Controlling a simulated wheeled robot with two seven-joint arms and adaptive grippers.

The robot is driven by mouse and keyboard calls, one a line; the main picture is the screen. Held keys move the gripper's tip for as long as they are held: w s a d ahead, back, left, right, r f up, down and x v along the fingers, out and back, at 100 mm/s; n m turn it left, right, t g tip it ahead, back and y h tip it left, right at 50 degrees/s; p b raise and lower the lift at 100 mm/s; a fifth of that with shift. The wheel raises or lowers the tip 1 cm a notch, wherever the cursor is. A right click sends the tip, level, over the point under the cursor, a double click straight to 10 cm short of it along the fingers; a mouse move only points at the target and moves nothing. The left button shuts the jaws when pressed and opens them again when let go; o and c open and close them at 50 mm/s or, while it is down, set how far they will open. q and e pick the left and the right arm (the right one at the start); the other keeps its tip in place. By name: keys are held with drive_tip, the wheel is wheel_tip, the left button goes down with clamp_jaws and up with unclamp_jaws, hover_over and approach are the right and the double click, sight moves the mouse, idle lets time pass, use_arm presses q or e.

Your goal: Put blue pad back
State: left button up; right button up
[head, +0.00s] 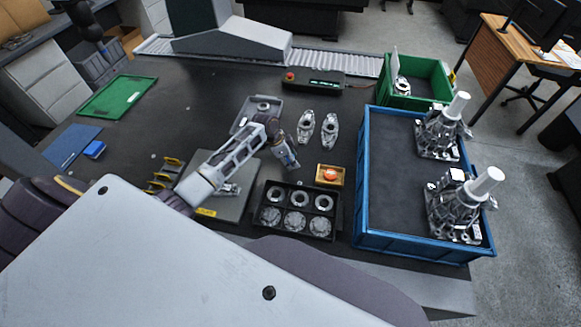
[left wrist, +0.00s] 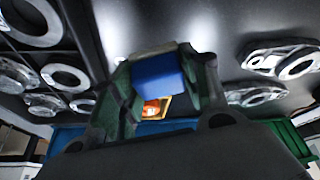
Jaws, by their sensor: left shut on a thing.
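My left gripper (head: 288,160) reaches in from the left and hangs over the middle of the dark table. In the left wrist view its two dark fingers are shut on a blue pad (left wrist: 157,78), which sits between the fingertips. In the head view the held pad is mostly hidden by the gripper. My right gripper is not in view.
A small wooden box (head: 330,184) with an orange thing, a black tray of rings (head: 297,230) and two metal flanges (head: 306,124) lie near the gripper. A blue crate (head: 362,215) with metal castings stands right.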

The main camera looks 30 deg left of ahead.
use_arm(q)
drive_tip(key=shift+f, duration=0.65)
drive_tip(key=shift+f, duration=1.9)
drive_tip(key=o, duration=1)
drive_tip(key=shift+f, duration=0.1)
drive_tip(key=shift+r, duration=0.2)
drive_tip(key=shift+v, duration=5.95)
